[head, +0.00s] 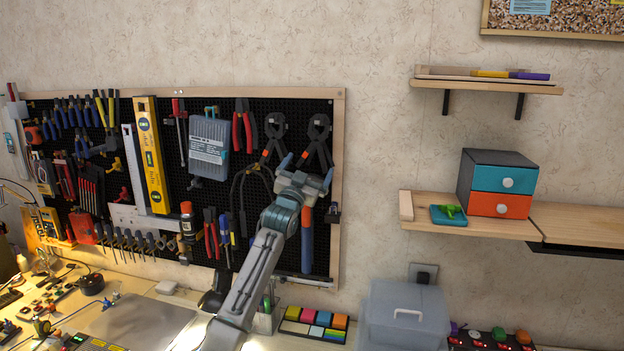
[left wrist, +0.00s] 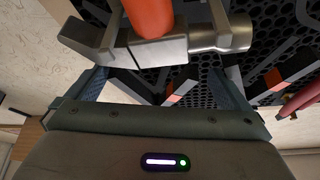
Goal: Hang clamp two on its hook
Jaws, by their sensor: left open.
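Two black spring clamps with orange tips hang high on the pegboard. The left clamp (head: 274,133) is clear of my gripper, and the right clamp (head: 319,132) is just above it. I cannot tell which one is clamp two. My left gripper (head: 307,171) is open in front of the board, just below the right clamp, with nothing visibly held. In the left wrist view, dark clamp arms with orange tips (left wrist: 182,90) show beyond the spread fingers (left wrist: 160,88). My right gripper is not in view.
A hammer with an orange and blue handle (head: 307,245) hangs just below my gripper. Its metal head (left wrist: 150,48) looms close in the left wrist view. Red-handled pliers (head: 244,130) hang to the left. Bare wall lies right of the pegboard frame (head: 338,130).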

